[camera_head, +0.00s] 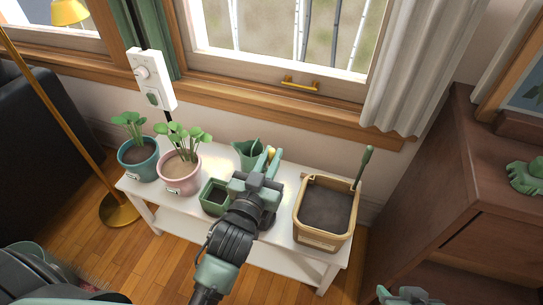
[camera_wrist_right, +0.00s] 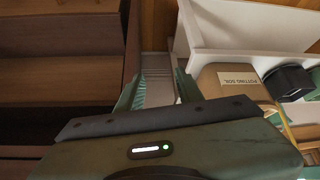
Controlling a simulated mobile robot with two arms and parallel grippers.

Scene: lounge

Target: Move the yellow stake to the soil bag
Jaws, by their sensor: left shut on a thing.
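My left gripper (camera_head: 267,160) is over the middle of the white bench, shut on the yellow stake (camera_head: 271,152). Only a small yellow part of the stake shows between the fingers; the rest is hidden. The soil bag (camera_head: 304,228) is a tan, open-topped container of dark soil at the bench's right end, to the right of my left gripper. A green-handled tool stands in its back right corner. In the right wrist view the bag (camera_wrist_right: 210,85) carries a "POTTING SOIL" label. My right gripper (camera_head: 402,294) is low at the bottom edge, open and empty.
The white bench (camera_head: 272,252) also holds a teal pot (camera_head: 139,167) and a pink pot (camera_head: 180,180) with seedlings, a small green square pot (camera_head: 214,199) and a green watering can (camera_head: 245,152). A brown cabinet (camera_head: 450,190) stands at the right. A window is behind.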

